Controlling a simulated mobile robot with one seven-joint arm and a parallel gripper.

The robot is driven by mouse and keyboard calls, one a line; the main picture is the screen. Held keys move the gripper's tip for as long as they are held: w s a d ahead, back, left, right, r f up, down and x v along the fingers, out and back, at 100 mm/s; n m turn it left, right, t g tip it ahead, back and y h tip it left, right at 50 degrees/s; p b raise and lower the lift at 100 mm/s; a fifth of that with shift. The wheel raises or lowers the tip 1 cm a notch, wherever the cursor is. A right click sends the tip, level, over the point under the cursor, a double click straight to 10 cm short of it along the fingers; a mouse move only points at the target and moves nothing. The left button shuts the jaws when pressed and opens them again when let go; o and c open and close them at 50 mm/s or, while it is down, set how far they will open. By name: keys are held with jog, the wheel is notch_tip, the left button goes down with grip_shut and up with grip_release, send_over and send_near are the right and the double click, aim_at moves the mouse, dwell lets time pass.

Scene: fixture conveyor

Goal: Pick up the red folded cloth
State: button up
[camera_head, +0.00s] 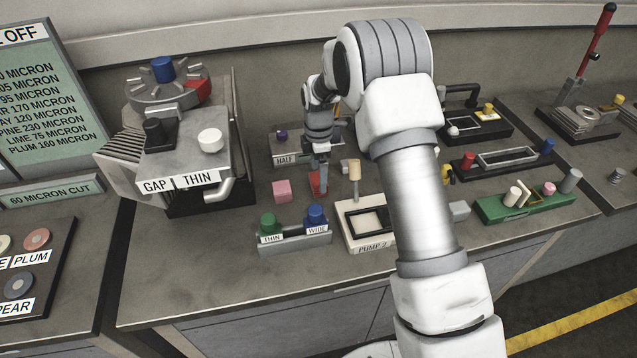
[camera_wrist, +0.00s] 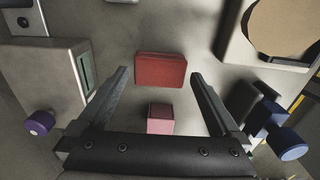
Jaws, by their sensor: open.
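The red folded cloth (camera_head: 316,185) lies on the grey bench top, partly hidden by my gripper in the head view. In the wrist view the cloth (camera_wrist: 161,70) is a flat red rectangle with rounded edges. My gripper (camera_head: 320,168) points down over it. In the wrist view my gripper (camera_wrist: 159,74) is open, with one finger on each side of the cloth and nothing held. I cannot tell how far the fingertips are above the bench.
A pink block (camera_head: 282,191) sits just beside the cloth; it also shows between the fingers in the wrist view (camera_wrist: 160,118). The THIN/WIDE fixture (camera_head: 294,241), the PUMP 2 tray (camera_head: 373,247) and the HALF fixture (camera_head: 285,158) stand close around.

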aim_at(318, 179)
jog(key=shift+f, duration=1.5)
jog(key=c, duration=1.1)
jog(key=shift+r, duration=0.1)
notch_tip(318, 179, up, 10)
jog(key=o, duration=0.7)
jog(key=c, duration=0.5)
